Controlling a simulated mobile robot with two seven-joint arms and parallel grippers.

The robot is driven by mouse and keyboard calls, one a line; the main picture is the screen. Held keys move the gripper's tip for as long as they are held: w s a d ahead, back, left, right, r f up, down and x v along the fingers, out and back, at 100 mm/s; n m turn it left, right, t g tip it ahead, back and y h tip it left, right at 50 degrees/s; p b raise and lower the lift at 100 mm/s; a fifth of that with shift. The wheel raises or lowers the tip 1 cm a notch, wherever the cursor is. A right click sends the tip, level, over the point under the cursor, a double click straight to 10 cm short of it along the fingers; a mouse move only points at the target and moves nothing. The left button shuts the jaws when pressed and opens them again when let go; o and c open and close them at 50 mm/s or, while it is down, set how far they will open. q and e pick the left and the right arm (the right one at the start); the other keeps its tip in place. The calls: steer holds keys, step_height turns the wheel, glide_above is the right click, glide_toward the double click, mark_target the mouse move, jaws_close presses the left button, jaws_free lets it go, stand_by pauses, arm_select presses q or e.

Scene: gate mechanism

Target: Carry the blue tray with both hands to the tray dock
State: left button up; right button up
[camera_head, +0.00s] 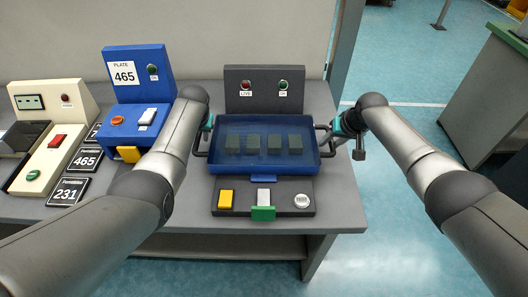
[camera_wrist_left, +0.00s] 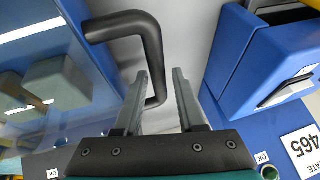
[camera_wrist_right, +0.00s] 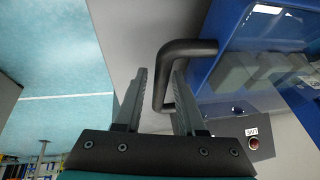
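The blue tray (camera_head: 263,168) sits level at the dark grey station in the middle of the table, with several grey-green blocks (camera_head: 253,144) in it. It has a dark handle at each end. My left gripper (camera_head: 207,132) is at the left handle (camera_wrist_left: 148,35); in the left wrist view its open fingers (camera_wrist_left: 161,75) stand either side of the handle bar. My right gripper (camera_head: 334,134) is at the right handle (camera_wrist_right: 185,47); in the right wrist view its open fingers (camera_wrist_right: 160,75) also straddle the bar. I cannot make out which thing is the tray dock.
The dark grey station has a back panel (camera_head: 264,84) with red and green lights, and a front panel (camera_head: 282,197) with yellow, white and green parts. Left stand a blue station (camera_head: 138,72), a cream station (camera_head: 52,150) and number plates (camera_head: 68,191). Floor (camera_head: 400,75) is clear right of the table.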

arm_select(q)
steer(key=shift+o, duration=0.6)
arm_select(e)
steer(key=shift+o, duration=0.6)
arm_select(q)
steer(key=shift+d+r, duration=0.1)
steer(key=v, duration=1.1)
steer(key=shift+s+r, duration=0.15)
steer(key=shift+r, duration=0.2)
arm_select(e)
steer(key=v, duration=1.2)
arm_select(q)
steer(key=shift+d, duration=0.1)
arm_select(e)
steer(key=shift+a, duration=0.1)
